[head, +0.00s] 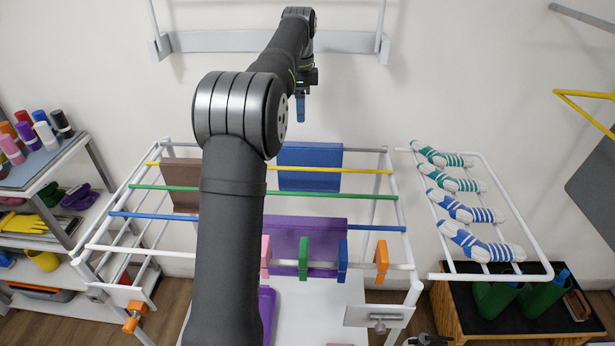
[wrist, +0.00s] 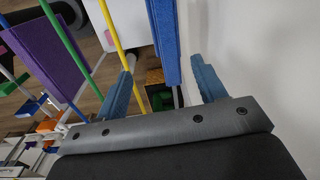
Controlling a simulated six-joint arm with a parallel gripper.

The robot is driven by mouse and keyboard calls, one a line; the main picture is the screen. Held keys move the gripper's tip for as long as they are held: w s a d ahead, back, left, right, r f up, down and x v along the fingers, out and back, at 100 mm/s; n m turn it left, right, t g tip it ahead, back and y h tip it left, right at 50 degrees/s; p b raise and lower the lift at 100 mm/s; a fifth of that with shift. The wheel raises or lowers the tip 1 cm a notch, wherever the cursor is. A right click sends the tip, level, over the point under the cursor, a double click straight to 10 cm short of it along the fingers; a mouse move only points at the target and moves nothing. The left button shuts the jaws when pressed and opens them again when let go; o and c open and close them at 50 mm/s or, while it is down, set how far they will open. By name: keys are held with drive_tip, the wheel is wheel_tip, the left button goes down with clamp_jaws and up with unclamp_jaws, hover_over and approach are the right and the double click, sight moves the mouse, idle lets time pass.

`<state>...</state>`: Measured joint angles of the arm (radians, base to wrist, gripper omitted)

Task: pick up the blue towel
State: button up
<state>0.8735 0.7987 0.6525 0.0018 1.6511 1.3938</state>
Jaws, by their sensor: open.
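The blue towel (head: 310,165) hangs over the rear bar of the white drying rack, behind the yellow bar. My gripper (head: 300,108) is above it in the head view, seen side-on with its blue fingers pointing down. In the wrist view my gripper (wrist: 163,84) is open, its two blue fingers wide apart. The blue towel (wrist: 165,40) shows there edge-on in the gap between the fingers, nearer the right one. No contact with the towel shows; it appears to be some way off from the fingertips.
The rack's yellow bar (head: 370,170) runs close in front of the towel, and the wall (head: 360,100) is close behind. A brown towel (head: 180,185) and a purple towel (head: 305,235) hang nearby. A sock rack (head: 465,200) stands right. Air above the rack is free.

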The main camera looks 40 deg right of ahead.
sight(307, 144)
drive_tip(key=shift+m, duration=0.5)
drive_tip(key=f, duration=0.4)
drive_tip(key=d+f, duration=0.1)
drive_tip(key=f, duration=0.4)
drive_tip(key=d+f, duration=0.1)
drive_tip(key=f, duration=0.3)
drive_tip(key=shift+d+f, duration=0.2)
drive_tip(key=shift+d, duration=0.05)
drive_tip(key=shift+s+d+f, duration=0.1)
drive_tip(key=shift+d+f, duration=0.05)
drive_tip(key=shift+f, duration=2.55)
drive_tip(key=shift+c, duration=0.2)
